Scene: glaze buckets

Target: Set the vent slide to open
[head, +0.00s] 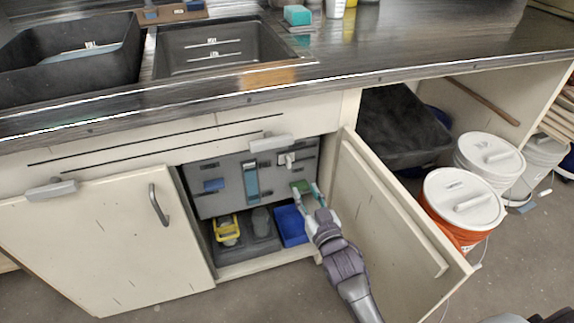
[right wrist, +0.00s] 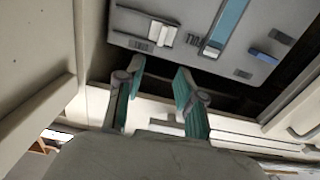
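A grey control panel (head: 228,192) stands inside the open cabinet under the counter. The white knob (right wrist: 161,33) also shows in the right wrist view, beside the teal strip (right wrist: 226,28). Its lettering is too small to tell which control is the vent slide. My right gripper (head: 307,193) is open and empty, just below the white knob; its teal-padded fingers (right wrist: 160,72) are apart. My left gripper is out of view.
The open cabinet door (head: 385,215) stands close to the right of my right arm. A blue bin (head: 291,225) and a yellow caddy (head: 227,229) sit below the panel. The counter (head: 400,50) overhangs the cabinet. White-lidded buckets (head: 462,197) stand at the right.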

